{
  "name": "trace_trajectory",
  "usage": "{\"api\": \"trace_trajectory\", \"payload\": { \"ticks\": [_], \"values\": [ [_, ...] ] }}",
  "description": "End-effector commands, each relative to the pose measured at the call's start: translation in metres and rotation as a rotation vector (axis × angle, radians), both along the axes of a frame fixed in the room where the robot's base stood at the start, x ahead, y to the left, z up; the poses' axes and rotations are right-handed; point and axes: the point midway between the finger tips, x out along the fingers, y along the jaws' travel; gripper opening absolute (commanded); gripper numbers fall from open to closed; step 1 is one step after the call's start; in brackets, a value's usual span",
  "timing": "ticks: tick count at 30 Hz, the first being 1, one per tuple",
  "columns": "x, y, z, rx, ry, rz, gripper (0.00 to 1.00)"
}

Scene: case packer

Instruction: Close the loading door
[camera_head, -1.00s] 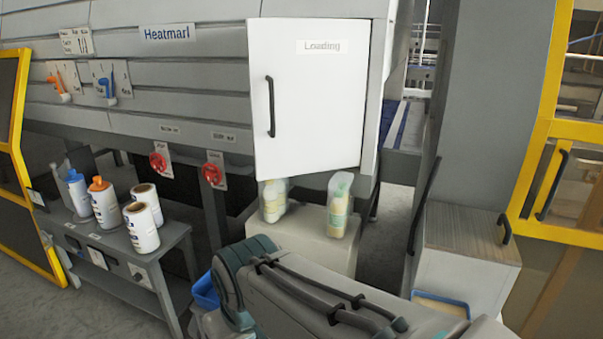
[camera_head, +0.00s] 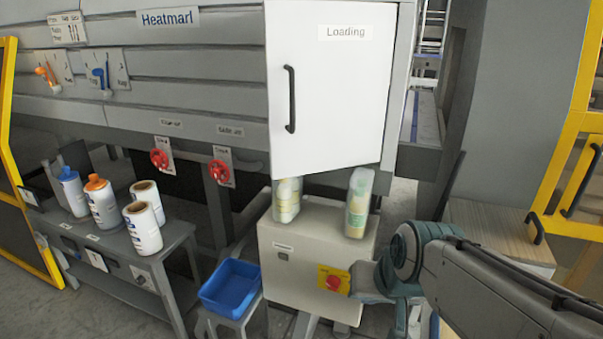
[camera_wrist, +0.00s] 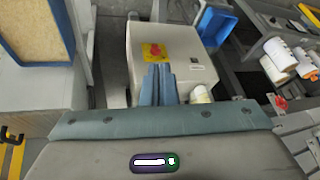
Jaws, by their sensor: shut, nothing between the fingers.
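The loading door (camera_head: 335,95) is a white panel labelled "Loading", upper middle in the head view. Its black vertical handle (camera_head: 290,99) is near its left edge. The door's lower edge slants against the machine front, so it appears ajar, with the handle side swung out toward me. My gripper (camera_wrist: 158,70) is shut and empty in the wrist view, its blue-grey fingers together and pointing toward a grey box. In the head view my gripper is low, below and right of the door, apart from the handle. The door cannot be made out in the wrist view.
The grey box (camera_head: 300,245) with a red button (camera_head: 334,283) stands below the door. A side table (camera_head: 165,250) holds several bottles and rolls. A wooden-topped cabinet (camera_head: 490,228) is at right.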

Motion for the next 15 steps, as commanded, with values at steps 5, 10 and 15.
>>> {"api": "trace_trajectory", "payload": {
  "ticks": [5, 10, 15],
  "values": [
    [0.100, 0.063, 0.022, 0.281, -0.227, -0.148, 0.00],
    [0.184, 0.110, 0.045, 0.545, -0.422, -0.368, 0.00],
    [0.246, 0.146, 0.054, 0.766, -0.600, -0.621, 0.00]
  ]
}}
